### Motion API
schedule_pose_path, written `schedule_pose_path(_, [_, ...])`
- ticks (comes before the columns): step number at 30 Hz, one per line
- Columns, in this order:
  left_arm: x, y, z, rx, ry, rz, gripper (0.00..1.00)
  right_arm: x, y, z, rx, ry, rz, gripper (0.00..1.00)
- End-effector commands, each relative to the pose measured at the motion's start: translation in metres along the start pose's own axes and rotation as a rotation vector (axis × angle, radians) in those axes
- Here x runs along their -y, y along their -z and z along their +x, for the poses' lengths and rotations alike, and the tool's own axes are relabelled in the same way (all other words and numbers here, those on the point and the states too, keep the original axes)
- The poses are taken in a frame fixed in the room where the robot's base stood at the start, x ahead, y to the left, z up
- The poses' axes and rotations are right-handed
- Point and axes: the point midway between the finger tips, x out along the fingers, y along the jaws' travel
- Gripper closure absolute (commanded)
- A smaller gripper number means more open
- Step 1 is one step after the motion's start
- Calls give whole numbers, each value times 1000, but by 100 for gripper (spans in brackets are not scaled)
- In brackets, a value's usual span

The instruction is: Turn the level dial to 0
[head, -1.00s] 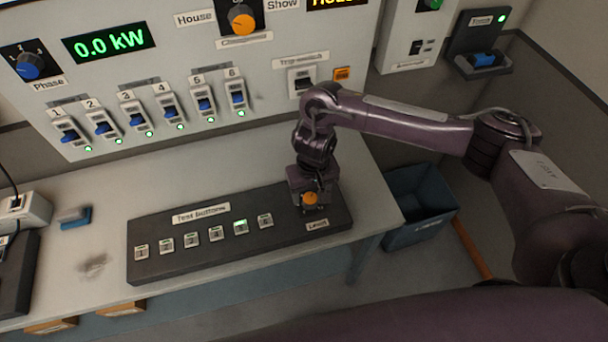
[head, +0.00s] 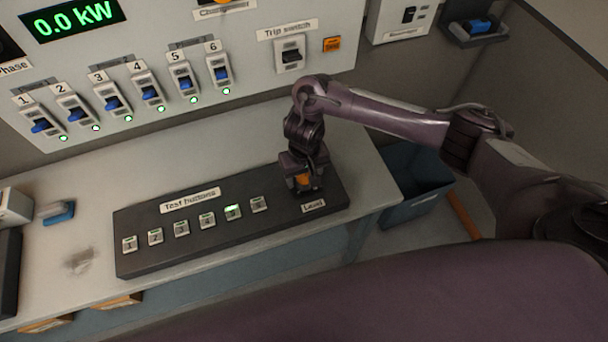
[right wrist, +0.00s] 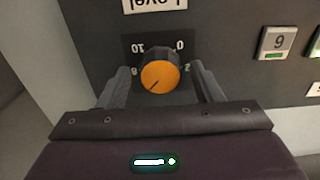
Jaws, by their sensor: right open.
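The level dial is an orange knob with a black skirt (right wrist: 160,75), seen upside down in the right wrist view. Its dark pointer line aims to the lower left there, past the 8 mark; the 0 mark is at its upper right. In the head view the dial (head: 303,181) shows partly beneath my right gripper (head: 302,184), above the "Level" label. In the right wrist view my right gripper (right wrist: 160,72) is open, with one finger on each side of the dial. Small gaps seem to remain; contact is not clear. My left gripper is not in view.
The dark test panel (head: 150,258) has several numbered buttons left of the dial; button 5 (head: 233,211) is lit green. A wall panel (head: 300,75) with switches stands behind. A blue bin (head: 415,200) is beyond the table's right edge.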

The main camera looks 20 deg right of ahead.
Motion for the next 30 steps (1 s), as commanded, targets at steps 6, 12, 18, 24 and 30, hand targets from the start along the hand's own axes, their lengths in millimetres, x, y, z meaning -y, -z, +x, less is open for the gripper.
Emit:
schedule_pose_path(6, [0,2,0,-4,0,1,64,0,0,0,0,0,0,52])
schedule_pose_path(12, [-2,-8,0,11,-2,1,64,0,0,-1,0,0,0,79])
schedule_pose_path(18, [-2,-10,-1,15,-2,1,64,0,0,-1,0,0,-6,85])
schedule_pose_path(24, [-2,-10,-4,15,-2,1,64,0,0,-1,1,0,-54,85])
schedule_pose_path(30, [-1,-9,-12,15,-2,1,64,0,-1,-2,1,-1,-176,85])
